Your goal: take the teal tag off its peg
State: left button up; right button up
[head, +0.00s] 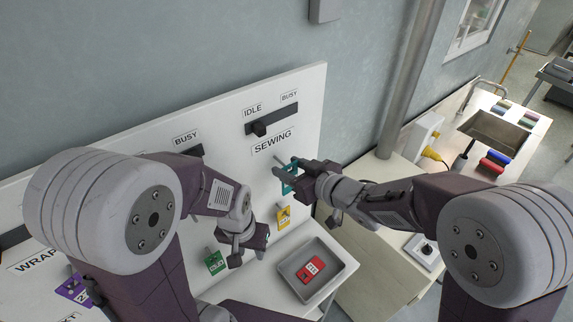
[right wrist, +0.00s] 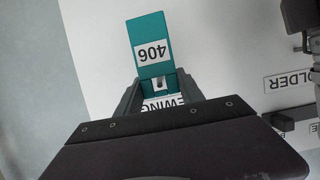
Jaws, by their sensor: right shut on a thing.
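The teal tag (head: 288,184) is at the white board below the SEWING label, partly hidden by my right gripper (head: 292,168). In the right wrist view the teal tag (right wrist: 152,45) shows the number 406, with a small opening at its lower end between the fingers. My right gripper (right wrist: 158,92) is shut on that lower end. A thin peg (head: 279,161) shows just beside the gripper; I cannot tell whether the tag is still around it. My left gripper (head: 238,254) is low near the green tag (head: 214,262); its finger opening is unclear.
A yellow tag (head: 283,216) hangs below the teal one. A red tag (head: 312,268) lies in a grey tray (head: 343,282) on the table. A purple tag (head: 72,290) is at lower left. A dark slider (head: 271,121) sits above the SEWING label (head: 272,141).

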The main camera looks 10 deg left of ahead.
jog(key=s+d, duration=0.4)
jog(key=d, duration=0.1)
dwell(0.9)
jog(key=shift+w, duration=0.1)
notch_tip(320, 180, down, 17)
jog(key=b, duration=1.6)
